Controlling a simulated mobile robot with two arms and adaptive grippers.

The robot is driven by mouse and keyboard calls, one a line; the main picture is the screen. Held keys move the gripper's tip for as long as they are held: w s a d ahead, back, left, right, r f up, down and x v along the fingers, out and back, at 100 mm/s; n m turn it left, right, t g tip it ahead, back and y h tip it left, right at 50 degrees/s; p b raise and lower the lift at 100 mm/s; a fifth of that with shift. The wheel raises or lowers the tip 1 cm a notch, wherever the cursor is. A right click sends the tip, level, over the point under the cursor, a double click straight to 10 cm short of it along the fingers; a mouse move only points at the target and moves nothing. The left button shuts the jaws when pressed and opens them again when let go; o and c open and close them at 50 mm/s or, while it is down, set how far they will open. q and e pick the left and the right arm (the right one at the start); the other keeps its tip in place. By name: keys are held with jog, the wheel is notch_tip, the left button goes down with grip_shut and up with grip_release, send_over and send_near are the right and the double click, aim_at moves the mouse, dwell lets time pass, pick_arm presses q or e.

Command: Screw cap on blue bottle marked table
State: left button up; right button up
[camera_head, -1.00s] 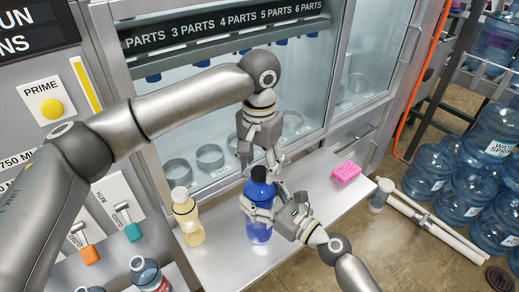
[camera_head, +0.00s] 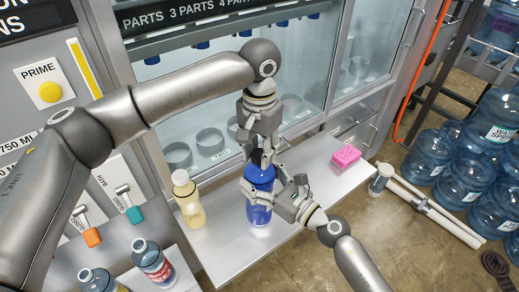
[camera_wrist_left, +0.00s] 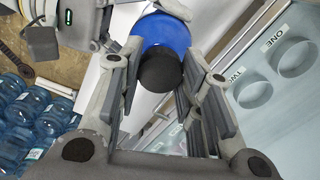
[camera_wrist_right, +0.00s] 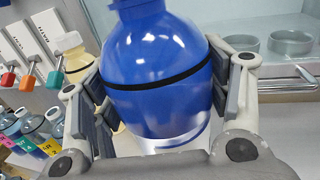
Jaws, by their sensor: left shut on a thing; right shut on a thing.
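The blue bottle (camera_head: 258,195) stands upright on the metal shelf, its body filling the right wrist view (camera_wrist_right: 158,75). My right gripper (camera_head: 272,190) is shut on its body from the right side, with fingers on both sides (camera_wrist_right: 160,95). A black cap (camera_wrist_left: 160,72) is at the top of the bottle. My left gripper (camera_head: 260,160) points down from above, shut on the cap, with fingers on either side of it in the left wrist view (camera_wrist_left: 157,85). The fingers partly hide the cap in the head view. How far it is threaded cannot be seen.
A pale yellow bottle (camera_head: 187,200) stands close left of the blue bottle. A pink sponge (camera_head: 345,156) lies right on the metal shelf (camera_head: 235,250). The glass-fronted cabinet is behind. Bottles with red labels (camera_head: 152,264) are front left. Large water jugs (camera_head: 470,178) are at right.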

pick_arm(q)
jog(key=shift+m, duration=0.6)
jog(key=o, duration=1.2)
notch_tip(320, 180, up, 12)
pick_arm(e)
jog(key=o, duration=2.1)
jog(key=shift+c, duration=0.2)
